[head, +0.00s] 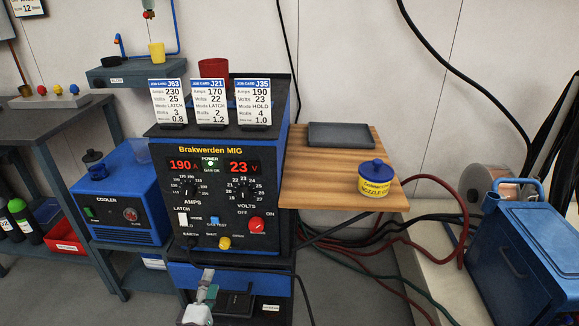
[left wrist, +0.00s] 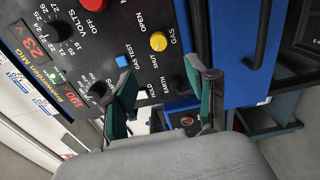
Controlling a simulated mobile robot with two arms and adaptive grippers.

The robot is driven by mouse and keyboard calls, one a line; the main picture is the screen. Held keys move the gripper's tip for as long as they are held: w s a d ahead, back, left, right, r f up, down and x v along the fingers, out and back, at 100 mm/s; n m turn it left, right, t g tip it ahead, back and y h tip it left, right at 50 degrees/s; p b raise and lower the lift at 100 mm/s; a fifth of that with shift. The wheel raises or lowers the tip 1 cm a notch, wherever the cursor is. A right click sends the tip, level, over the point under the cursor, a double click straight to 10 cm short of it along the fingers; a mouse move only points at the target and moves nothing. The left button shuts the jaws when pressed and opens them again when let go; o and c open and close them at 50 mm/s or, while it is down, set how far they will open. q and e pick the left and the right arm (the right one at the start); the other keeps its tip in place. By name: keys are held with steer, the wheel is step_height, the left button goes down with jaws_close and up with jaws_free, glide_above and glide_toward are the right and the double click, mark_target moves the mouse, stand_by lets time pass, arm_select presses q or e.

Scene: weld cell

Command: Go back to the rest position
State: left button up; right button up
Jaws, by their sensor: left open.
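My left gripper (head: 207,284) is in front of the lower part of the blue and black welder (head: 215,165), below its control panel. In the left wrist view, the left gripper (left wrist: 165,95) shows two green-padded fingers spread apart with nothing between them. Past the fingers are the panel's blue gas test button (left wrist: 123,61), yellow gas knob (left wrist: 158,41) and red knob (left wrist: 95,5). I cannot tell from these views whether the fingers touch the panel. The displays read 190 and 23. My right gripper is in neither view.
Three job cards, one marked J21 (head: 211,90), stand on the welder with a red cup (head: 213,68) behind. A wooden shelf (head: 310,185) at its right holds a grey tray (head: 341,134) and a nozzle pot (head: 375,183). A cooler (head: 115,200) stands left. Cables lie at right.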

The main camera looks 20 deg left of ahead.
arm_select(q)
steer(key=s+d+f+m+g+h, duration=0.6)
steer(key=s+d+f+m+g, duration=0.65)
steer(key=m, duration=0.55)
steer(key=s+f+m+g+p, duration=0.1)
steer(key=s+f+p, duration=0.2)
steer(key=s+p, duration=0.3)
steer(key=s+f+m+g+y+p, duration=0.1)
steer(key=s+f+p, duration=0.3)
steer(key=s, duration=0.9)
steer(key=s+f+m+g+p, duration=0.2)
steer(key=s+f+m+p, duration=0.1)
steer(key=s+p, duration=0.6)
steer(key=shift+s+a+f+y, duration=0.3)
steer(key=shift+a+f, duration=0.15)
steer(key=shift+f, duration=0.15)
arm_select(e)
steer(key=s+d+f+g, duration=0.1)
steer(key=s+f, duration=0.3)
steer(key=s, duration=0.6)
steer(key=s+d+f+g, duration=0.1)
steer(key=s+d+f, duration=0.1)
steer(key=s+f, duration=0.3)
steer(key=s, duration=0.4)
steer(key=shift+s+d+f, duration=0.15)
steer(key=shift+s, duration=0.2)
arm_select(q)
steer(key=shift+w, duration=0.1)
